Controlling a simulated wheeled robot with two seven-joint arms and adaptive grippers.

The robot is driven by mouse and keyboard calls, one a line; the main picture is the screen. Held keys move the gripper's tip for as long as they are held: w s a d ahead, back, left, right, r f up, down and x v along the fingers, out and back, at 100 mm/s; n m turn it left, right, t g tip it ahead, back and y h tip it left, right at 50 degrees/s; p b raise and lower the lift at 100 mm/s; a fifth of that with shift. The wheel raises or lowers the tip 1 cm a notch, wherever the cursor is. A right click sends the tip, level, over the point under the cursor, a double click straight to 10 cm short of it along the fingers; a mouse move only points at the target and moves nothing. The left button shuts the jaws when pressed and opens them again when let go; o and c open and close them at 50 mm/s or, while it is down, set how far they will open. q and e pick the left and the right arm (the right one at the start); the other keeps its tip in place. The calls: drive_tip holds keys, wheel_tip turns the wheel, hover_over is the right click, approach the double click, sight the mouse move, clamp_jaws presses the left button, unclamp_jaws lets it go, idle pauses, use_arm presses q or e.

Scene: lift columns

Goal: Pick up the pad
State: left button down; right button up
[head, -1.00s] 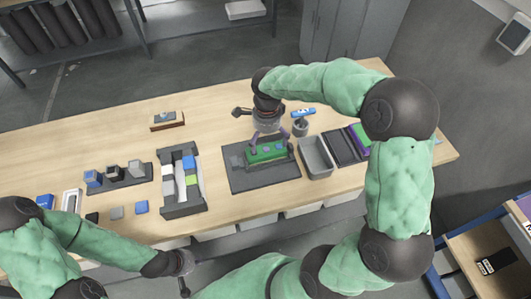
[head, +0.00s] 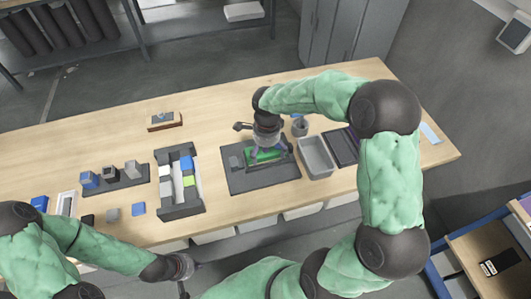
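I cannot tell for certain which thing is the pad. A green board (head: 265,156) sits on a dark mat (head: 234,183) in the middle of the table, partly hidden by my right gripper. A small grey piece (head: 234,162) lies on the mat, left of the board. My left gripper (head: 185,287) hangs in front of the table's front edge, away from these things; its fingers are too small to read.
A dark rack (head: 179,210) with white, green and blue pieces stands left of the mat. A grey bin (head: 317,170), a dark tray (head: 341,150) and a grey cup (head: 300,128) are to the right. Small blocks lie at the left. The table's back edge is mostly clear.

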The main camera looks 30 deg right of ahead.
drive_tip(key=c, duration=0.9)
drive_tip(key=shift+c, duration=1.1)
drive_tip(key=shift+r, duration=0.15)
